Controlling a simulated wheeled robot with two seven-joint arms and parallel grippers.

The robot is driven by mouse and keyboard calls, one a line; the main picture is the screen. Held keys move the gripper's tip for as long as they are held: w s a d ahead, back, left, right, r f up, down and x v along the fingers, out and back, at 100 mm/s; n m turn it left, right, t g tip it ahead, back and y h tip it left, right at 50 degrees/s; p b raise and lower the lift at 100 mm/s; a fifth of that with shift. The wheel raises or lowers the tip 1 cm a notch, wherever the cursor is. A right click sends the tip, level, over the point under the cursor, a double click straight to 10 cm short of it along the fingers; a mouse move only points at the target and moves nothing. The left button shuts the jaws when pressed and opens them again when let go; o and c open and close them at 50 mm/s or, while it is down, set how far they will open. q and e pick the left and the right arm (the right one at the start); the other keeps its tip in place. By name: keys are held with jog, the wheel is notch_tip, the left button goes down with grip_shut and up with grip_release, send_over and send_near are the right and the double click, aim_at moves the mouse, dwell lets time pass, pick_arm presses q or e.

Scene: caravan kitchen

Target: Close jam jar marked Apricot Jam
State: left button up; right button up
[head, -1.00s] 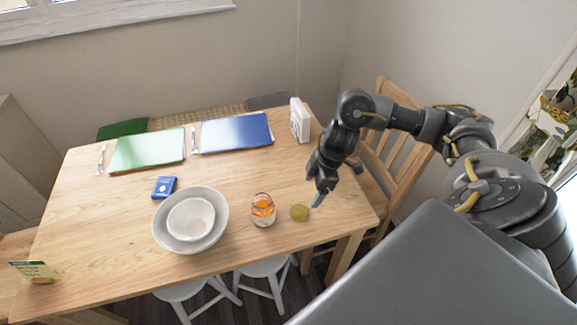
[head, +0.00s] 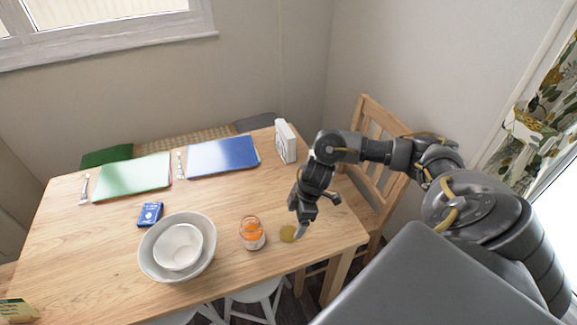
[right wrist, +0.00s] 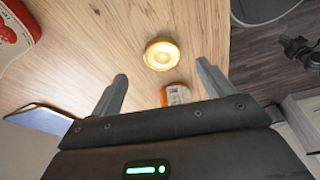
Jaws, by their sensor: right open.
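The jam jar (head: 252,236), glass with orange contents and a pale label, stands upright and open on the wooden table. Its label is too small to read. A round yellow-gold lid (head: 288,233) lies flat on the table just right of the jar, apart from it. In the right wrist view the lid (right wrist: 161,55) lies ahead between the finger lines, and the jar (right wrist: 176,95) is partly hidden by my gripper body. My right gripper (head: 317,216) is open and empty, above the table close to the lid. My left gripper is not in view.
Nested white bowls (head: 210,250) stand left of the jar. A small blue box (head: 150,214), a green mat (head: 130,177), a blue mat (head: 222,156) and a white box (head: 286,142) lie farther back. A wooden chair (head: 385,121) stands at the right. The table's middle is clear.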

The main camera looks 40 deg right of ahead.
aim_at(289, 232)
jog(key=shift+x, duration=2.6)
jog(key=shift+s+a, duration=0.1)
jog(key=shift+a, duration=0.05)
jog(key=shift+c, duration=0.3)
jog(key=c, duration=1)
